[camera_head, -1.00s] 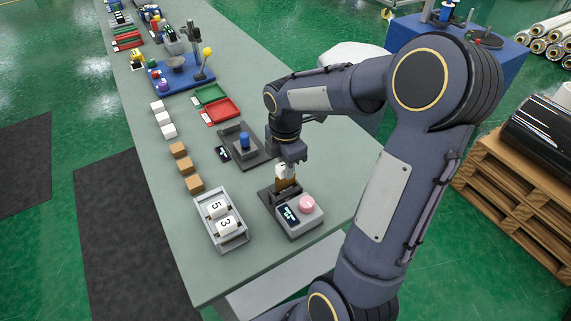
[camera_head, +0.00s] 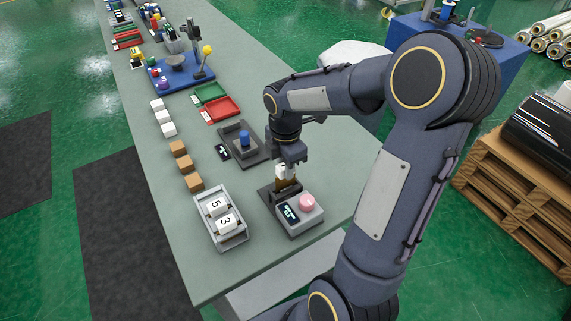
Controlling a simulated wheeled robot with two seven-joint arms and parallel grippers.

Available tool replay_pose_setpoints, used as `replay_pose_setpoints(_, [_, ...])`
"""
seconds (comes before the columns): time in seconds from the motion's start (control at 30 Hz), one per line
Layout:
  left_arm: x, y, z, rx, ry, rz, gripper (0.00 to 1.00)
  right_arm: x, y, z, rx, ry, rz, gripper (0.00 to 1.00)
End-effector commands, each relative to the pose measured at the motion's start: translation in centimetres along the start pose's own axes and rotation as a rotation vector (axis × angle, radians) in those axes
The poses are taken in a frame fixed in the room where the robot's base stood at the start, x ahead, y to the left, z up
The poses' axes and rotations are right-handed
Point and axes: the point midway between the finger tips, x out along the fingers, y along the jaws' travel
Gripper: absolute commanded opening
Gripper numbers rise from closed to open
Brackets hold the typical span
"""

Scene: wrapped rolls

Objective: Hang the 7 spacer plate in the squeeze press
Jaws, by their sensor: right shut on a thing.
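My right gripper (camera_head: 287,164) points down over the squeeze press (camera_head: 296,212) near the table's front right. It is shut on a small white plate (camera_head: 281,171), whose number I cannot read. The plate is at the back of the press, just above or against a brown block there; I cannot tell whether they touch. The press has a dark base, a pink round pad and a small lit display. A grey tray (camera_head: 240,240) left of it holds white plates marked 5 (camera_head: 214,207) and 3 (camera_head: 225,223). My left gripper is not in view.
Behind the press stands a dark fixture with a blue cylinder (camera_head: 244,138). Brown blocks (camera_head: 186,164) and white blocks (camera_head: 163,117) line the table's left side. Red (camera_head: 222,110) and green trays lie further back. The table front is clear.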

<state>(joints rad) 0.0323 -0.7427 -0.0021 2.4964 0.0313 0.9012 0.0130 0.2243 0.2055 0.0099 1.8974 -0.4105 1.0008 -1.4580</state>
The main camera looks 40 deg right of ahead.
Motion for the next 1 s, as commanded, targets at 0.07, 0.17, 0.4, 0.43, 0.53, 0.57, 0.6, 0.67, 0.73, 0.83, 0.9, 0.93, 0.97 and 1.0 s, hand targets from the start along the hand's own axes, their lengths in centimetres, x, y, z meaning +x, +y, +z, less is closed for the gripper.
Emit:
replay_pose_setpoints(0.07, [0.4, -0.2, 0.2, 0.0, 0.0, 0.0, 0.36, 0.6, 0.0, 0.0, 0.0, 0.0, 0.0, 0.0])
replay_pose_setpoints(0.17, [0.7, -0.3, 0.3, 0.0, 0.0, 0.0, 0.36, 1.0, 0.0, 0.0, 0.0, 0.0, -0.001, 0.0])
replay_pose_setpoints(0.4, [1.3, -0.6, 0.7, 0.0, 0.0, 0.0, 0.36, 2.1, 0.0, 0.0, 0.0, 0.0, -0.001, 0.0])
replay_pose_setpoints(0.43, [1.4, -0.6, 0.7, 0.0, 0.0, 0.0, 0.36, 2.2, 0.0, 0.0, 0.0, 0.0, -0.001, 0.0])
replay_pose_setpoints(0.53, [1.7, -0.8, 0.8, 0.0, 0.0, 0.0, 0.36, 2.7, 0.0, 0.0, 0.0, 0.0, -0.001, 0.0])
replay_pose_setpoints(0.57, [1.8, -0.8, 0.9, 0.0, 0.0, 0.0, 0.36, 2.8, 0.0, 0.0, 0.0, 0.0, -0.001, 0.0])
replay_pose_setpoints(0.6, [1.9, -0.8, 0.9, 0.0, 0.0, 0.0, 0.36, 3.0, 0.0, 0.0, 0.0, 0.0, -0.001, 0.0])
replay_pose_setpoints(0.67, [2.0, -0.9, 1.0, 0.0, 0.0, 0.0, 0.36, 3.3, 0.0, 0.0, 0.0, 0.0, 0.0, 0.0])
replay_pose_setpoints(0.73, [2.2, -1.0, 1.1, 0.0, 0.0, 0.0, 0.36, 3.6, 0.0, 0.0, 0.001, 0.0, 0.0, 0.0])
replay_pose_setpoints(0.83, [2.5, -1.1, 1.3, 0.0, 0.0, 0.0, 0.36, 4.0, 0.0, 0.0, 0.001, 0.0, 0.0, 0.0])
replay_pose_setpoints(0.9, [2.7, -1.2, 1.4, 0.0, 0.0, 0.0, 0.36, 4.3, 0.0, 0.0, 0.001, 0.0, 0.0, 0.0])
replay_pose_setpoints(0.93, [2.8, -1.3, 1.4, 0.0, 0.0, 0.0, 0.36, 4.5, 0.0, 0.0, 0.001, 0.0, 0.0, 0.0])
replay_pose_setpoints(0.97, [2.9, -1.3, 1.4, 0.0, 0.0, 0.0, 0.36, 4.6, 0.0, 0.0, 0.001, 0.0, 0.0, 0.0])
replay_pose_setpoints(1.0, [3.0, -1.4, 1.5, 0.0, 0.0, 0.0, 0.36, 4.8, 0.0, 0.0, 0.001, 0.0, 0.0, 0.0])
